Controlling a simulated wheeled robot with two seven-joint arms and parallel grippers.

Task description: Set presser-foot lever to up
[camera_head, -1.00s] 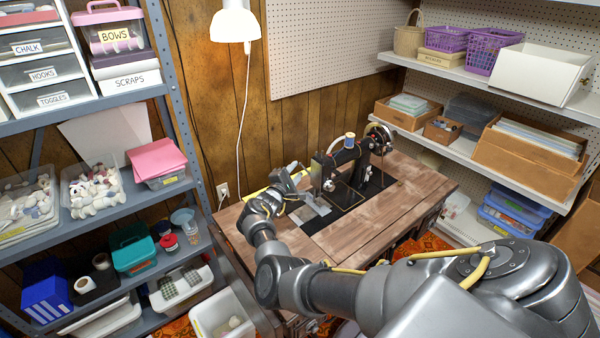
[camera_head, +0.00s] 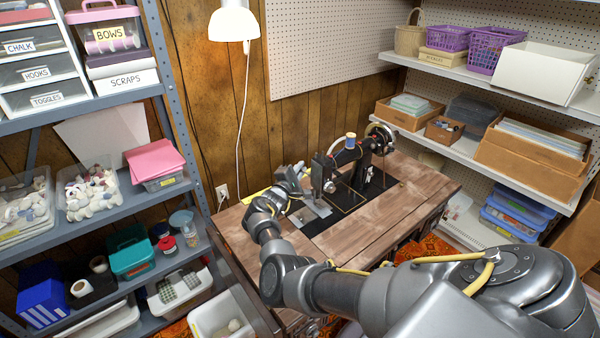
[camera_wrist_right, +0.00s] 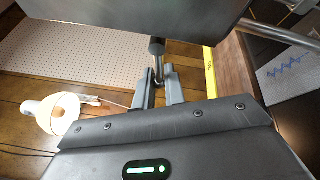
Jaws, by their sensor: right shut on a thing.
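The black sewing machine (camera_head: 346,158) stands on the wooden table at the back. My right gripper (camera_head: 304,170) is at the left end of its head, above the metal plate. In the right wrist view, the two grey fingers of my right gripper (camera_wrist_right: 160,88) are closed around a small metal piece, which appears to be the presser-foot lever (camera_wrist_right: 159,70). It sits just below a dark round bar (camera_wrist_right: 157,46) under the machine's dark body (camera_wrist_right: 135,14). The fingers hide most of the lever, so its exact position cannot be told. My left gripper is not in view.
The wooden table (camera_head: 385,208) is clear to the right of the machine. A yellow tape measure (camera_wrist_right: 210,72) lies behind the gripper. A white lamp (camera_head: 234,22) hangs above. Loaded shelves stand at left and right.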

